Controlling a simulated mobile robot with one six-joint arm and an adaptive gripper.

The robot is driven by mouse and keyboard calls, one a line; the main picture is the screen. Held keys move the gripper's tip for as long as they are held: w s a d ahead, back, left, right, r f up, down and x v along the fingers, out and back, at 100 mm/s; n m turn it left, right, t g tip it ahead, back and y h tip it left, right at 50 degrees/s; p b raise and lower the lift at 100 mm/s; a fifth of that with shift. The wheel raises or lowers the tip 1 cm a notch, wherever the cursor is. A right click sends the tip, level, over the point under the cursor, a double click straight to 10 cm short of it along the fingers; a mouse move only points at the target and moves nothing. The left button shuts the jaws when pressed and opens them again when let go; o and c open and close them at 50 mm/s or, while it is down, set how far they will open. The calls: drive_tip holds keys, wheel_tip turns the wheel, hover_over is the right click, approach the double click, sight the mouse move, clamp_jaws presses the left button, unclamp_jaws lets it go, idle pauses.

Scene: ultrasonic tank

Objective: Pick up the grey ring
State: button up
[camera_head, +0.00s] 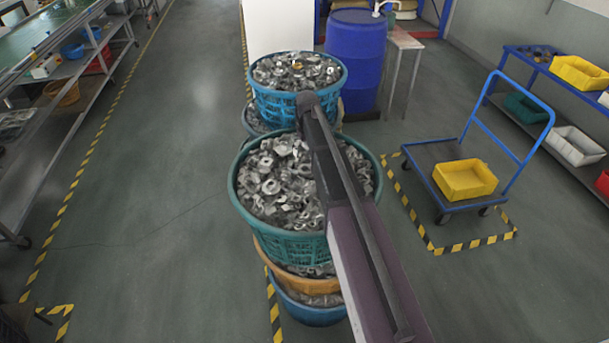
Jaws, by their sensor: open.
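Many grey metal parts are heaped in the teal basket (237,200) in the middle, and some of them are ring-shaped. One grey ring (270,187) lies on top of the heap, left of my arm. I cannot tell whether it is the task's ring, as similar parts lie around it. More grey parts fill the blue basket (263,103) behind, with a small yellowish piece (297,65) among them. My arm reaches up from the lower right across the teal basket and hides part of its heap. My gripper's fingers do not show.
Orange (270,262) and blue (312,316) baskets sit beneath the teal one. A blue cart (425,165) with a yellow bin (465,180) stands at right. A blue barrel (357,50) is behind. Shelving lines both sides. The floor left of the baskets is clear.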

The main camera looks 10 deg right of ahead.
sight(305, 171)
drive_tip(key=shift+f+b, duration=1.5)
drive_tip(key=shift+f, duration=0.3)
drive_tip(key=shift+w+a+f+b, duration=0.1)
drive_tip(key=shift+f+b, duration=1.2)
drive_tip(key=shift+w+a+f+b, duration=0.1)
drive_tip(key=shift+f+b, duration=1.2)
drive_tip(key=c, duration=0.9)
